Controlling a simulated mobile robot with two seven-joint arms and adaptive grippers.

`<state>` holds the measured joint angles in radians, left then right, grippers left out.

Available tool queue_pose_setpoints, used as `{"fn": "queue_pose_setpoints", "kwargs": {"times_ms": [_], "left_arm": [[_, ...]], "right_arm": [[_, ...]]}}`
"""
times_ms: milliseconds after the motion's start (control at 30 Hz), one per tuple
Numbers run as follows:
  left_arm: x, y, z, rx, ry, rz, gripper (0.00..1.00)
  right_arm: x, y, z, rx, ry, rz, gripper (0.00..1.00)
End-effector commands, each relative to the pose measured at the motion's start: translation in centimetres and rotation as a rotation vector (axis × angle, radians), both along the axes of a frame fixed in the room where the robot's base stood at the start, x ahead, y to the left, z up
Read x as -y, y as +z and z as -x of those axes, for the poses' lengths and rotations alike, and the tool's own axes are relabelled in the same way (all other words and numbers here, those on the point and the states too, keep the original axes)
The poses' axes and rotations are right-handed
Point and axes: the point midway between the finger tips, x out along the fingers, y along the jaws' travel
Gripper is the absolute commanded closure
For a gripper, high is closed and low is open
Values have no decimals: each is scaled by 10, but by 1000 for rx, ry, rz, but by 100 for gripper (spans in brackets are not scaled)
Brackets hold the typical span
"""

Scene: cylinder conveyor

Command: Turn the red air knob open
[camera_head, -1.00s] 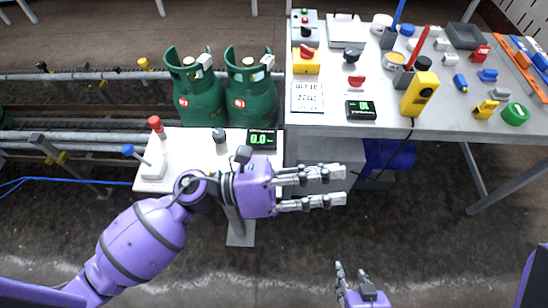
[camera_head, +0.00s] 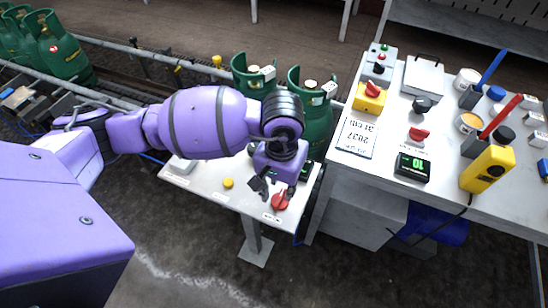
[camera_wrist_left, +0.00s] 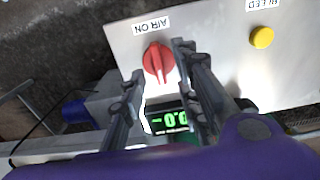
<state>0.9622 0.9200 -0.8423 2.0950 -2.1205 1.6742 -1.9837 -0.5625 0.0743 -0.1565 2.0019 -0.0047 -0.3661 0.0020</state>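The red air knob (camera_head: 280,201) sits near the front right corner of the small white panel table (camera_head: 200,196). In the left wrist view the red knob (camera_wrist_left: 158,63) is beside an "AIR ON" label, its ridge roughly upright in the picture. My left gripper (camera_head: 273,188) points down at the knob. In the left wrist view the left gripper (camera_wrist_left: 159,63) is open, with a finger on each side of the knob. Gaps show between fingers and knob; contact cannot be told. My right gripper is not in view.
A yellow button (camera_head: 228,183) is left of the knob. A display (camera_wrist_left: 170,121) reading 0.0 is behind it, partly hidden by my gripper. Green gas cylinders (camera_head: 317,115) stand behind the panel. The larger table (camera_head: 390,165) on the right holds another red knob (camera_head: 418,134).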

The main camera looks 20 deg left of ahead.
Motion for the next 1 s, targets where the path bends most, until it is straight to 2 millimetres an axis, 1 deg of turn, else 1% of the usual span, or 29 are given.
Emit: {"fn": "queue_pose_setpoints", "kwargs": {"times_ms": [100,233,367,567,800,1000], "left_arm": [[1,-17,0,-1,2,2,70],[1,-30,0,0,1,2,70],[1,-35,0,0,1,2,70],[1,-35,0,0,1,3,70],[1,-35,1,-1,2,3,100],[1,-35,1,-1,3,3,100]], "right_arm": [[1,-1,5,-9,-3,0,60],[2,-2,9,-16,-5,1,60],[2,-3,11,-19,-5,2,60],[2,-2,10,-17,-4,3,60],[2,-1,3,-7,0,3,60],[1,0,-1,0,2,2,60]]}}
